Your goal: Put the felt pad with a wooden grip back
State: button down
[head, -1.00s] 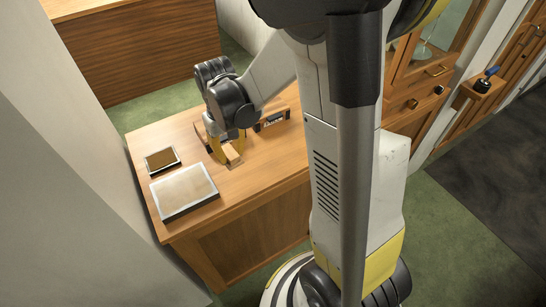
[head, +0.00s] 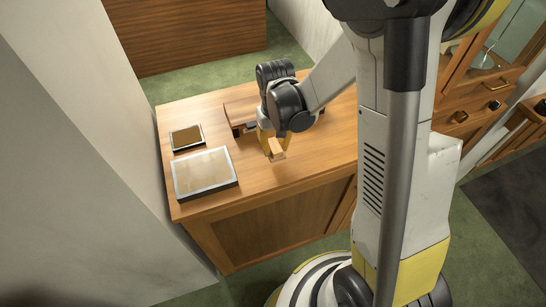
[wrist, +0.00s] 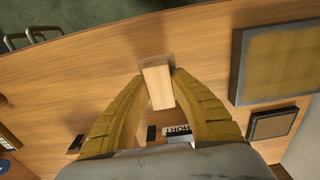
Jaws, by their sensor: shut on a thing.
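The felt pad's pale wooden grip (head: 278,150) is between my gripper's yellow fingers (head: 270,146) over the desk, near its front edge. In the wrist view the block-shaped grip (wrist: 158,86) is pinched between both fingertips (wrist: 157,75). A thin greyish strip, likely the felt, shows at its far end (wrist: 156,60). Whether the pad touches the desk or hangs just above it, I cannot tell. The desk top (head: 310,160) is bare around it.
A large framed tan tray (head: 205,173) and a smaller dark-framed one (head: 187,137) lie on the desk's left. A low wooden piece (head: 240,113) stands behind my gripper. A lettered dark strip (wrist: 178,134) shows in the wrist view. A cabinet (head: 480,95) is at right.

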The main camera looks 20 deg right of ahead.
aim_at(272, 155)
jog(key=shift+w+a+f, duration=0.2)
jog(key=shift+a+f, duration=0.05)
jog(key=shift+f, duration=0.2)
jog(key=shift+f+b, duration=0.7)
jog(key=shift+f, duration=1.05)
jog(key=shift+f, duration=0.15)
jog(key=c, duration=1.2)
grip_release()
jog(key=shift+c, duration=0.2)
